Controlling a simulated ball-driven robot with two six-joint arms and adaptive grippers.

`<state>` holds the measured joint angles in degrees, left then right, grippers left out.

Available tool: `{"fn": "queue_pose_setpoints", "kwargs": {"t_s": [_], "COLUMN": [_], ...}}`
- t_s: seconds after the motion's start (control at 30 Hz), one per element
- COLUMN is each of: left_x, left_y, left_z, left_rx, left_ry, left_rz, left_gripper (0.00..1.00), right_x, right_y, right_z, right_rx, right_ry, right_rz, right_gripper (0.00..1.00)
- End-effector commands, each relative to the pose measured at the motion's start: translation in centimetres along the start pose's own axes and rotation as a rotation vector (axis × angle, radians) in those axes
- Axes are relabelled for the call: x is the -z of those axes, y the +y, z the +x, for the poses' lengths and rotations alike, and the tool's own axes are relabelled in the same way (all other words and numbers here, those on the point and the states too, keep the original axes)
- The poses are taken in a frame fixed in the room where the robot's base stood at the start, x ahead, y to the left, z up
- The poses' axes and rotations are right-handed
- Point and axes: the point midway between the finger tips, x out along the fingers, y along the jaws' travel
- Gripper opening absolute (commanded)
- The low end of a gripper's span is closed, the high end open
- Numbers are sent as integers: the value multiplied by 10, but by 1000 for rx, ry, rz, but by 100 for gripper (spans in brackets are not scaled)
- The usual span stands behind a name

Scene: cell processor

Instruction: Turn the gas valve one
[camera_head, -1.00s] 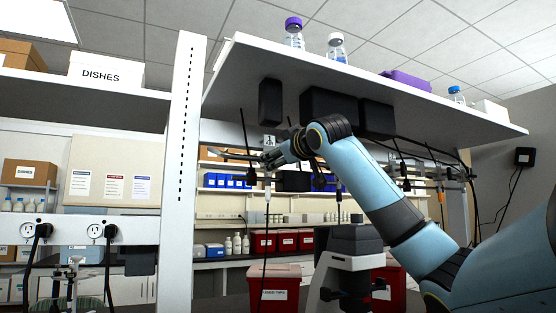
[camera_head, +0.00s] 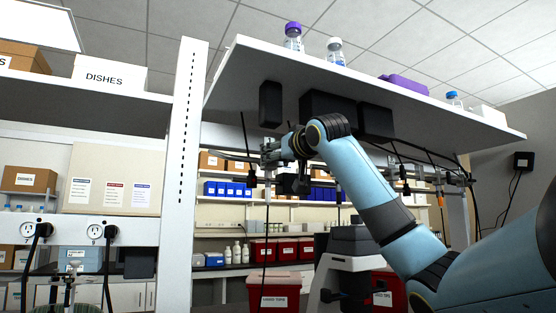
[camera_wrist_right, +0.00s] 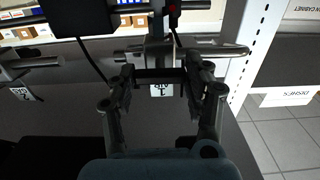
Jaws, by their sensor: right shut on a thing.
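Gas valve one (camera_wrist_right: 159,52) is a grey metal fitting on a horizontal pipe under the overhead shelf. A white label reading 1 (camera_wrist_right: 161,90) shows just below it in the right wrist view. My right gripper (camera_wrist_right: 163,73) has a finger on each side of the fitting and is shut on it. In the head view my right gripper (camera_head: 272,151) is below the shelf's left part, and its own links hide most of the valve. My left gripper is not in view.
The overhead shelf (camera_head: 400,100) is close above my right arm, with black boxes (camera_head: 328,107) under it. Cables hang beside the gripper. A white upright post (camera_head: 184,150) stands to the left. A microscope (camera_head: 345,265) stands below the arm.

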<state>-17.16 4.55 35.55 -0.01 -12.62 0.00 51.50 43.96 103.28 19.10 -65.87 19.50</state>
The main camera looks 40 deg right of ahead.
Motion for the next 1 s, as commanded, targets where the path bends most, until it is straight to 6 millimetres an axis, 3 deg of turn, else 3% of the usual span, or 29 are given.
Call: {"fn": "queue_pose_setpoints", "kwargs": {"t_s": [0.4,0.43,0.6,0.87,1.0], "left_x": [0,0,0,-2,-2], "left_y": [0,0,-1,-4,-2], "left_z": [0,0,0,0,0], "left_rx": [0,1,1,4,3], "left_ry": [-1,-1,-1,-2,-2], "left_rz": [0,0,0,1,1], "left_gripper": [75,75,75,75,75], "right_x": [-2,-2,-1,0,0], "right_y": [0,0,0,0,2], "right_z": [0,0,0,-1,-12], "right_rx": [1,1,0,0,-3], "right_ry": [-4,-4,-3,-1,1], "right_rz": [9,9,7,6,2], "right_gripper": [18,54,75,75,75]}}
